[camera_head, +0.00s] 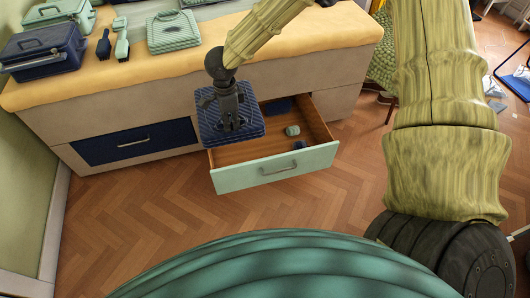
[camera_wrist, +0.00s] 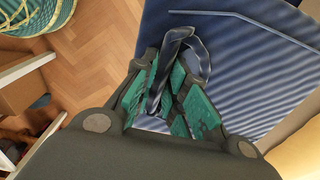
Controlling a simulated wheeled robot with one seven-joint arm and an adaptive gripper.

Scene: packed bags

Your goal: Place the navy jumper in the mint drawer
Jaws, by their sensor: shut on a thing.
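The navy jumper (camera_head: 252,122) is a flat, folded, ribbed square with a loop handle on top. My gripper (camera_head: 231,124) is shut on that loop and holds the jumper roughly level. In the wrist view, the jumper (camera_wrist: 245,65) spreads beyond my gripper (camera_wrist: 172,85), with the dark loop between the green finger pads. The mint drawer (camera_head: 250,176) is pulled open under the worktop. From the head view, the jumper overlaps the drawer's left end and reaches past its left side. Its height above the drawer is hard to tell, and it hides the drawer's left interior.
The drawer holds a small mint item (camera_head: 292,130), a small navy item (camera_head: 299,145) and a navy piece at the back (camera_head: 279,107). A shut navy drawer (camera_head: 115,146) is to the left. A mint folded garment (camera_head: 172,31), brushes (camera_head: 121,43) and cases (camera_head: 45,50) are on the worktop.

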